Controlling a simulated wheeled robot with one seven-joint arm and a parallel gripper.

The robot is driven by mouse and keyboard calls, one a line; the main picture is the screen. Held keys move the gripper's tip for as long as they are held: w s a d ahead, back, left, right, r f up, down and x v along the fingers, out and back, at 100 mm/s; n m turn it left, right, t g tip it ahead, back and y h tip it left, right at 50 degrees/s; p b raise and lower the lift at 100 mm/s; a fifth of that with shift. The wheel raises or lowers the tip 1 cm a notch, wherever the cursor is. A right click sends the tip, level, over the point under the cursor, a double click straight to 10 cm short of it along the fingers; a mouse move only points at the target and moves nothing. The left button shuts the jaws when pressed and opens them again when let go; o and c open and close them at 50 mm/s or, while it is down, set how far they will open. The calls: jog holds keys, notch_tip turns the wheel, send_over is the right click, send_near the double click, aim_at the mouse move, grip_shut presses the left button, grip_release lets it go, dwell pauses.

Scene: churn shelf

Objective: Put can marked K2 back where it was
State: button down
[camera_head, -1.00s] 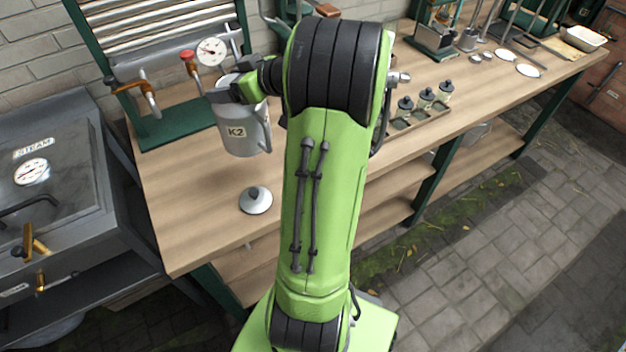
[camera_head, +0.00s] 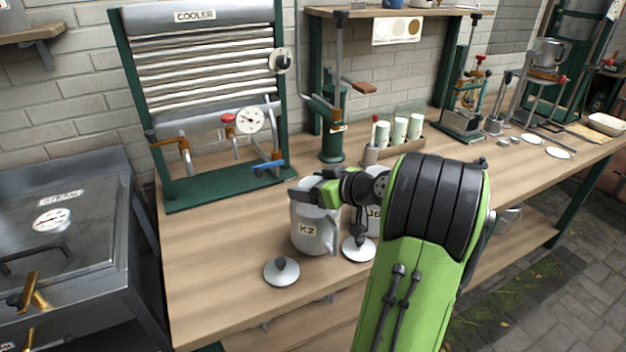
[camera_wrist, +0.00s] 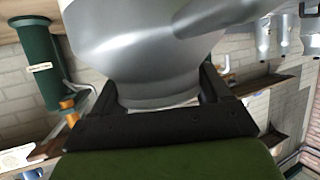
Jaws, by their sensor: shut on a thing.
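The grey metal can marked K2 (camera_head: 308,232) is upright at the front middle of the wooden bench, its label facing me. My gripper (camera_head: 311,189) is at the top of the can, and its jaws are shut on it. In the wrist view the can's wide grey body (camera_wrist: 150,50) fills the top middle, with its narrower part between the two dark fingers (camera_wrist: 160,100). I cannot tell whether the can's base touches the bench. A second grey can (camera_head: 374,215), with a partly hidden label, stands just right of it, mostly behind my arm.
A round lid with a dark knob (camera_head: 282,271) lies in front of K2; another lid (camera_head: 358,249) lies to its right. The cooler (camera_head: 200,75) with its green base stands behind left. A rack of white bottles (camera_head: 400,132) stands farther back. The bench's left front is clear.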

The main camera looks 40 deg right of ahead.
jog(key=shift+f, duration=0.85)
